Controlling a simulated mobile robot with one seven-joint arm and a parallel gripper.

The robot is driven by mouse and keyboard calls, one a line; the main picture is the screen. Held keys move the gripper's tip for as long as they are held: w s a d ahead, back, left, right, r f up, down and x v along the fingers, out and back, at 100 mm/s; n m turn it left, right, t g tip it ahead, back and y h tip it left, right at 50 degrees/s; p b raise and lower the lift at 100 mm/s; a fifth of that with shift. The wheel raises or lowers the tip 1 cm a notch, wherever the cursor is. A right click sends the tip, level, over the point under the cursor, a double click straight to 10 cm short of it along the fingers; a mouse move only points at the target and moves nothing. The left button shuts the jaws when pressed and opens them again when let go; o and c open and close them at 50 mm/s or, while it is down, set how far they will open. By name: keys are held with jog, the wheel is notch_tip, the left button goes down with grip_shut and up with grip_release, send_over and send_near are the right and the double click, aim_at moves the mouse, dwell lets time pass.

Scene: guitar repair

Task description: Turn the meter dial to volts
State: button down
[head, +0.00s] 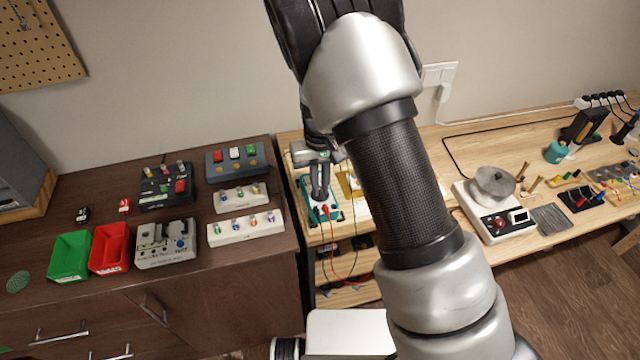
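The meter (335,214) looks like the small teal-edged device at the left end of the light wooden bench. Red plugs (325,209) sit at its front, and red and black leads hang down over the bench edge. My gripper (319,194) points down right over the meter, and its fingers hide most of the meter's face. The dial and its setting cannot be made out. I cannot tell whether the fingers touch the dial or whether they are apart.
A dark brown cabinet (265,262) stands left of the bench, with pedals, a green bin (70,257) and a red bin (110,248) on it. My arm hides the bench's middle.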

aim_at(320, 191)
jog(key=shift+m, duration=3.3)
jog(key=c, duration=1.8)
grip_release()
jog(key=shift+c, duration=0.2)
jog(key=shift+r, duration=0.1)
notch_tip(320, 191, up, 17)
jog(key=shift+r, duration=0.15)
